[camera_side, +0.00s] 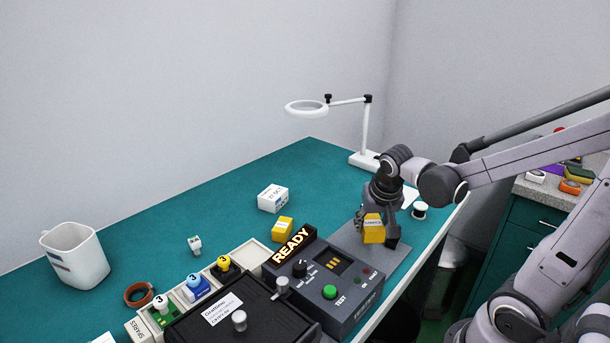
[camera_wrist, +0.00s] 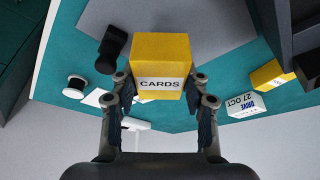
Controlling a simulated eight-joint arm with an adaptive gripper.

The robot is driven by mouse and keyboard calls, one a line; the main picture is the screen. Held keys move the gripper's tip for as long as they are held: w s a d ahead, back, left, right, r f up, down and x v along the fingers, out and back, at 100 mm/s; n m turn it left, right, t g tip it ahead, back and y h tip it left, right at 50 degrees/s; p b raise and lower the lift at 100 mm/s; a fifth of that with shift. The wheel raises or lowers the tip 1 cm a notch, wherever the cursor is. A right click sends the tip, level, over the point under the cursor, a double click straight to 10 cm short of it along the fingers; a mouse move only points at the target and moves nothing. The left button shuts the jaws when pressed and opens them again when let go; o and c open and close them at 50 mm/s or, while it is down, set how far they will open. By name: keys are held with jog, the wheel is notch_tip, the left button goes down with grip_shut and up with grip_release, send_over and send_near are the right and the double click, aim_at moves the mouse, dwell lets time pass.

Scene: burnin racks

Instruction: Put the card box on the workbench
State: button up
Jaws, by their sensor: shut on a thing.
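The card box (camera_side: 373,229) is a yellow block; the wrist view shows it with CARDS printed on its front (camera_wrist: 160,60). My gripper (camera_side: 376,222) is shut on it, with one finger on each side in the wrist view (camera_wrist: 160,88). The box is over the grey mat at the right part of the teal workbench (camera_side: 150,218). I cannot tell whether its underside touches the mat. The fingers hide part of its sides.
Left of the box stand the READY test unit (camera_side: 330,292), another yellow box (camera_side: 282,229) and a white drive box (camera_side: 273,198). A magnifier lamp (camera_side: 364,158) and a small spool (camera_side: 420,210) are nearby. The back middle of the bench is clear.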

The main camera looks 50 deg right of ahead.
aim_at(363, 250)
jog(key=shift+w+a+f, duration=0.45)
jog(key=shift+w+f, duration=0.05)
jog(key=shift+w, duration=0.05)
jog(key=shift+f, duration=1.9)
jog(key=shift+f, duration=0.15)
jog(key=o, duration=1.3)
jog(key=shift+c, duration=0.2)
jog(key=v, duration=1.2)
jog(key=shift+o, duration=0.3)
jog(key=a+n+t+y, duration=0.1)
jog(key=a+n, duration=0.1)
jog(key=a+n+t+y, duration=0.1)
jog(key=a+n, duration=0.2)
jog(key=a+n+t+y, duration=0.1)
jog(key=a+n, duration=0.2)
jog(key=shift+s+t, duration=0.25)
jog(key=shift+t, duration=0.05)
jog(key=shift+o, duration=0.2)
jog(key=shift+a+n, duration=0.3)
jog(key=shift+n, duration=0.2)
